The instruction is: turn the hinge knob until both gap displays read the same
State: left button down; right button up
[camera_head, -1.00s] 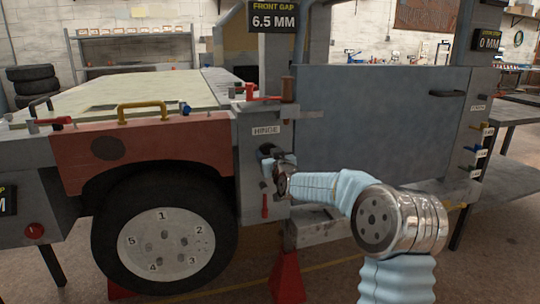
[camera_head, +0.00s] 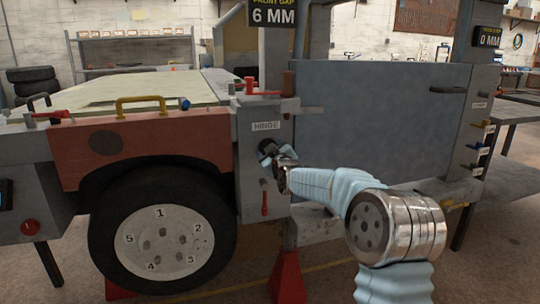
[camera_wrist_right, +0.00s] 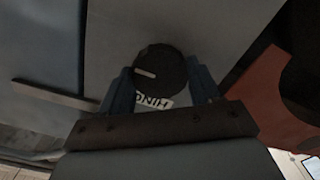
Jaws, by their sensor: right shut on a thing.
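The black hinge knob (camera_head: 266,147) sits on the grey post below the HINGE label (camera_head: 265,126). It also shows in the right wrist view (camera_wrist_right: 161,70) as a round dial with a pale pointer line. My right gripper (camera_wrist_right: 161,84) is shut on the knob, one finger on each side; its arm reaches in from the lower right in the head view. The front gap display (camera_head: 272,14) reads 6 MM. The other gap display (camera_head: 487,38), at the right, reads 0 MM; its heading is too small to read. My left gripper is out of view.
A blue-grey door panel (camera_head: 375,118) fills the space right of the hinge post. A red lever (camera_head: 265,211) hangs below the knob, and a red-handled clamp (camera_head: 258,88) is above the label. A wheel (camera_head: 162,235) and red fender (camera_head: 140,140) stand at the left.

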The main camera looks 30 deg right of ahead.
jog(key=n+b, duration=0.2)
jog(key=n, duration=0.4)
jog(key=shift+a+b, duration=0.1)
jog(key=shift+b, duration=0.2)
dwell(0.4)
jog(key=o, duration=1.1)
jog(key=shift+c, duration=0.2)
jog(key=shift+s, duration=0.1)
jog(key=p+v, duration=0.1)
jog(key=v, duration=1.2)
jog(key=shift+s, duration=0.3)
